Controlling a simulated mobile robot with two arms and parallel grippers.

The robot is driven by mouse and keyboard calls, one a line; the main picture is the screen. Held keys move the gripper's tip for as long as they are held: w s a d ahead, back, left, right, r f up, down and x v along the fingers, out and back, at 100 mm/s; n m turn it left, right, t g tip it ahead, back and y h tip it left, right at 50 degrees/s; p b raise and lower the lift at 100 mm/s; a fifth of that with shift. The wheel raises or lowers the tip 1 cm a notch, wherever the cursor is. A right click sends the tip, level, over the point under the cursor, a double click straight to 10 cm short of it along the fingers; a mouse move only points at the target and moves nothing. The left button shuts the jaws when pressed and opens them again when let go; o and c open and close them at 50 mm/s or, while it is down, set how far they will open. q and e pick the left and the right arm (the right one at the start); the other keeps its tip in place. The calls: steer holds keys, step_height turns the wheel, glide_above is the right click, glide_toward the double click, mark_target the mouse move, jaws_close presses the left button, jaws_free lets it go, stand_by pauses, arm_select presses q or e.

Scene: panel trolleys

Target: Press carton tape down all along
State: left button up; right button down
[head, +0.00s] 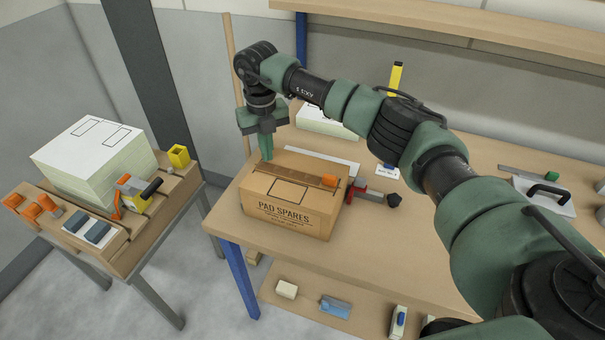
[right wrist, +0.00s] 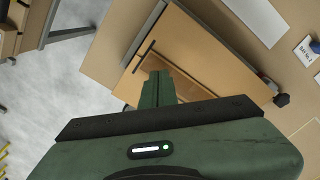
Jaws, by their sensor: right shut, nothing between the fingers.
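The carton (head: 262,207), marked PAD SPARES, sits upright on the bench near its front left corner. A darker brown tape strip (head: 300,177) runs along its top, with an orange piece (head: 330,182) at its right end. My right gripper (head: 267,157) points down at the left end of the tape, shut and empty. I cannot tell if the fingertips touch the tape. In the right wrist view the shut fingers (right wrist: 158,78) are over the end of the carton (right wrist: 182,42) and hide part of the tape (right wrist: 205,75). My left gripper is not in view.
A red and black clamp (head: 372,196) stands right of the carton on the bench (head: 430,235). A side trolley (head: 150,235) at the left holds a paper stack (head: 92,150) and a yellow tape dispenser (head: 135,190). My right arm spans the bench.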

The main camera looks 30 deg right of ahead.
steer(key=shift+w, duration=0.1)
steer(key=shift+r+p, duration=0.35)
steer(key=shift+r, duration=0.15)
steer(key=shift+r+p, duration=0.9)
steer(key=shift+r, duration=0.6)
